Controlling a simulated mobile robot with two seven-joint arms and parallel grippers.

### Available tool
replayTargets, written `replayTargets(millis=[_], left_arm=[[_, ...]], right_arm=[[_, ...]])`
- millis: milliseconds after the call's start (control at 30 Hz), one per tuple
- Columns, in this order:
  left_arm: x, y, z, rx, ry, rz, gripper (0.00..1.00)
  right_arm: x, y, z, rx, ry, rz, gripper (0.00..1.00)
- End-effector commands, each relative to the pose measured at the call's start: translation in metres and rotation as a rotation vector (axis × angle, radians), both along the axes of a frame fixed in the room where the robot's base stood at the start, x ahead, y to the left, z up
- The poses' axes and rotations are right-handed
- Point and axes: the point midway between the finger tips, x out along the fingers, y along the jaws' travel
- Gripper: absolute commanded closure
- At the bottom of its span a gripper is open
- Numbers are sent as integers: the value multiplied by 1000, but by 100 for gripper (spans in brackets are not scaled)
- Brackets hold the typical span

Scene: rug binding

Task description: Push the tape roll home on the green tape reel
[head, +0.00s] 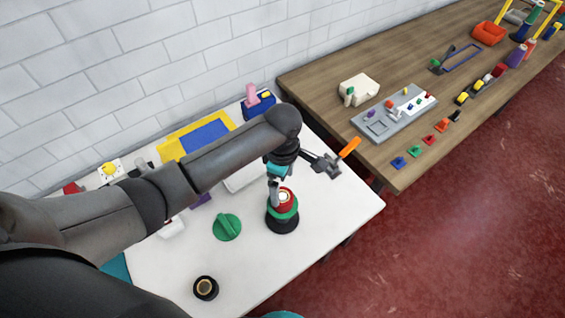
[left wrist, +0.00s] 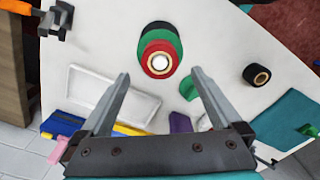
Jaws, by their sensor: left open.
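The green tape reel (head: 291,214) stands on a black base on the white table. A red tape roll (head: 287,195) with a white centre sits over its green disc. In the left wrist view the red roll (left wrist: 147,58) lies in front of the green reel (left wrist: 160,37), just beyond my fingertips. I cannot tell whether the roll sits flush on the disc. My left gripper (head: 274,200) points down beside and above the roll, partly covering it. In the left wrist view my left gripper (left wrist: 161,72) is open with nothing between its fingers. My right gripper is not in view.
A green knobbed disc (head: 227,227) and a black roll with tan core (head: 205,289) lie nearby. A grey clamp-like part with an orange handle (head: 349,147) stands at the table's far edge. A white tray (left wrist: 90,88) lies beside the reel. A wooden bench (head: 320,85) holds parts.

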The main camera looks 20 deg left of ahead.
Motion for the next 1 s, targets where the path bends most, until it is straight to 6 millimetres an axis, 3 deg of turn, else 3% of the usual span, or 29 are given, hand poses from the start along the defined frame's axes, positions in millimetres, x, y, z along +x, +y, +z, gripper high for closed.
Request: replayTargets(millis=[200, 400, 1000], left_arm=[[1, 0, 48, -1, -3, -1, 1], [1, 0, 71, 0, -2, 0, 1], [0, 0, 75, 0, 0, 0, 1]], right_arm=[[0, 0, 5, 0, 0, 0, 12], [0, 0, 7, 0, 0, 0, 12], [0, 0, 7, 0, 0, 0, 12]])
